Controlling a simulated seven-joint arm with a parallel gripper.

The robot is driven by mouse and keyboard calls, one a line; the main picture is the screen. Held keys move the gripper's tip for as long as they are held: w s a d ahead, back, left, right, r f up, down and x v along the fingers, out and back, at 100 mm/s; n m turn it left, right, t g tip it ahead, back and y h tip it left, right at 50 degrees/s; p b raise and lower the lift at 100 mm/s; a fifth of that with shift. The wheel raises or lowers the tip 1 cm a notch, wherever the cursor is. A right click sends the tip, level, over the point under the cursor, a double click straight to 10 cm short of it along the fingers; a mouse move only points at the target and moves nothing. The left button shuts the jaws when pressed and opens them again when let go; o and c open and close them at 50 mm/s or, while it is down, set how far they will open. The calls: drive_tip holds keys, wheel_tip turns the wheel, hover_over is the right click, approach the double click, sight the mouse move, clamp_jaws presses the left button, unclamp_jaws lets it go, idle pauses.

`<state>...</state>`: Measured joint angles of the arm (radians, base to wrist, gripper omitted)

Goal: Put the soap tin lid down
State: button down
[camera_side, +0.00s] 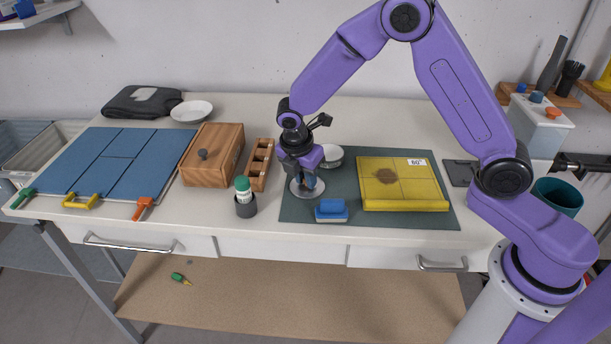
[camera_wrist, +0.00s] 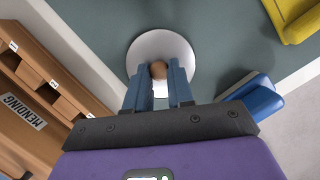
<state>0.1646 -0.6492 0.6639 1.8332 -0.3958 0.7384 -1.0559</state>
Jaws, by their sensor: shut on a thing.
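The soap tin lid is a pale round disc (camera_side: 296,190) with a brown knob, and it also shows in the wrist view (camera_wrist: 160,42). My gripper (camera_side: 307,185) points down over the left part of the green mat. In the wrist view its blue fingers (camera_wrist: 159,78) are shut on the lid's brown knob. The lid looks level, at or just above the mat; I cannot tell whether it touches. A round metal tin (camera_side: 331,155) stands just behind my gripper, partly hidden by it.
On the green mat (camera_side: 290,213), a blue block (camera_side: 331,211) lies close in front of the lid and a yellow board (camera_side: 400,180) lies to the right. A wooden compartment tray (camera_side: 258,165) and a green-capped bottle in a dark cup (camera_side: 245,198) stand to the left.

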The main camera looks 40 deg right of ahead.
drive_tip(key=shift+f, duration=0.15)
drive_tip(key=c, duration=1)
unclamp_jaws()
drive_tip(key=w+v, duration=0.1)
drive_tip(key=v, duration=1.1)
drive_tip(key=s+d+m+y, duration=0.1)
drive_tip(key=s+d+m, duration=0.1)
drive_tip(key=s, duration=0.8)
drive_tip(key=s+d+r+m+y, duration=0.1)
drive_tip(key=s+d+m, duration=0.2)
drive_tip(key=s, duration=0.8)
drive_tip(key=s+d+m+y, duration=0.1)
drive_tip(key=s+d+m, duration=0.2)
drive_tip(key=s, duration=0.8)
drive_tip(key=shift+s+d+r+m+g, duration=0.1)
drive_tip(key=shift+s+r+m+g, duration=0.15)
drive_tip(key=shift+m+g, duration=0.05)
